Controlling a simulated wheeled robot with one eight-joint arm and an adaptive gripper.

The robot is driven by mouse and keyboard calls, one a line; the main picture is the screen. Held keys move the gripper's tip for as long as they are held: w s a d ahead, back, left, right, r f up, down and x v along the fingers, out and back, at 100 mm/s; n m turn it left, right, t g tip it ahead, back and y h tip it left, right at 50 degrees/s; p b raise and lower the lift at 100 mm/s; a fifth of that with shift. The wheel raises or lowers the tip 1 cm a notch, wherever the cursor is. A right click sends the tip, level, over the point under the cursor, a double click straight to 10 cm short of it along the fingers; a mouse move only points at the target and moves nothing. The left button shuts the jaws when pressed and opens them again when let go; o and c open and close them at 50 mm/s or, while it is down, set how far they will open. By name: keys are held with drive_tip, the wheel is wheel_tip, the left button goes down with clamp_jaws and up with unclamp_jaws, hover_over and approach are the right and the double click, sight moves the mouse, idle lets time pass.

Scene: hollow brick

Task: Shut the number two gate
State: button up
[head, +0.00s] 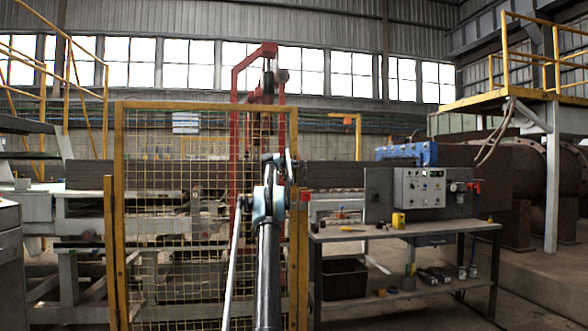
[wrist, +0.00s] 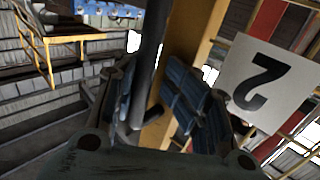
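The gate (head: 180,104) is a yellow-framed panel of yellow wire mesh, upright in front of me in the head view. My gripper (head: 284,165) is raised at its right side. A dark upright bar (wrist: 154,45), seemingly the gate's handle, runs between the blue-padded fingers of my gripper (wrist: 152,95). The fingers stand apart, with gaps visible beside the bar. The gate's latch side is partly hidden by my arm.
A workbench (head: 345,236) with a grey control box (head: 420,187) and small tools stands close on the right. A short yellow post (head: 109,250) stands at the gate's left edge. A grey cabinet (head: 10,260) is at the far left. Machinery lies behind the mesh.

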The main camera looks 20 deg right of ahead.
drive_tip(key=shift+s, duration=0.1)
drive_tip(key=v, duration=1.2)
idle(0.4)
idle(0.4)
